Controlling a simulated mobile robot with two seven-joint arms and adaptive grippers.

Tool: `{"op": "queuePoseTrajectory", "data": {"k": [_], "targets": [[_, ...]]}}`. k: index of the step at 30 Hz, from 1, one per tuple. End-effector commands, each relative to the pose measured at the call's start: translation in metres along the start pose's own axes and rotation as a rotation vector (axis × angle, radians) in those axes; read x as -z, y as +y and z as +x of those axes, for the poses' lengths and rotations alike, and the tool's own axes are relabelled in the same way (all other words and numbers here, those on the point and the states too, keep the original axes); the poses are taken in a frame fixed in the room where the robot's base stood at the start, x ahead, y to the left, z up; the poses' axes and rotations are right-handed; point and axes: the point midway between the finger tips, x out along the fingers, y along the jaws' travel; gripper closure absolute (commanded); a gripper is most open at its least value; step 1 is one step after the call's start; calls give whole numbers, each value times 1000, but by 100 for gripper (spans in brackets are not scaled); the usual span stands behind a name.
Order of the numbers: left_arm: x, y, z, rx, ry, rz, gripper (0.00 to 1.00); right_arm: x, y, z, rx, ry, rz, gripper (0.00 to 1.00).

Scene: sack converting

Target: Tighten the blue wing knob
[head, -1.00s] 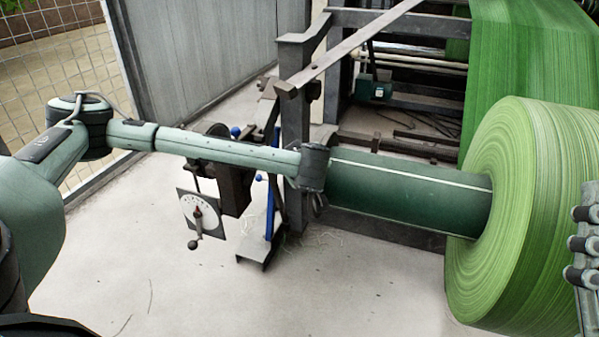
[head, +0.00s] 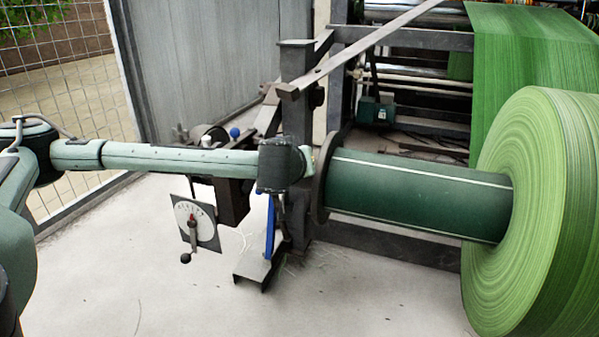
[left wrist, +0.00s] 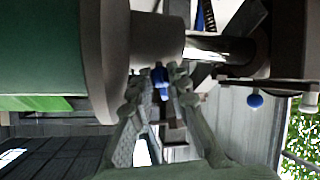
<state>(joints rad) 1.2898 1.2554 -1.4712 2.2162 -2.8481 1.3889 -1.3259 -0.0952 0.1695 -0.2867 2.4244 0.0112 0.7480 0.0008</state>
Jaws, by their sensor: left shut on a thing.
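The blue wing knob (left wrist: 160,82) shows in the left wrist view, under the grey collar at the end of the green roll core. My left gripper (left wrist: 160,98) has its two fingers on either side of the knob and is shut on it. In the head view my left arm reaches in from the left to the near end of the green core (head: 420,195); its wrist hides the knob and the fingertips there. My right gripper is not in view.
A large green roll (head: 540,210) sits on the core at right. A dial plate with a crank (head: 196,222) and a blue ball knob (head: 234,132) are near my left forearm. A grey post (head: 298,100) stands behind my wrist. Floor at front is clear.

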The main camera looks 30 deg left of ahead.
Motion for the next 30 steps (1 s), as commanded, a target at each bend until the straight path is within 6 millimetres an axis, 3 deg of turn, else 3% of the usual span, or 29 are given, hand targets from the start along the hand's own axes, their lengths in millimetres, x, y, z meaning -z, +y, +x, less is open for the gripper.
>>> {"op": "queuePoseTrajectory", "data": {"k": [18,19,24,30], "targets": [[-1,0,0,-24,-3,41,100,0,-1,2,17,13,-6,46],[-1,0,0,-24,-3,41,82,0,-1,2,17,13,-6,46],[0,0,0,-23,-2,40,62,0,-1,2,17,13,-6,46],[0,0,0,-23,-2,40,62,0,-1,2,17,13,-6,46]]}}
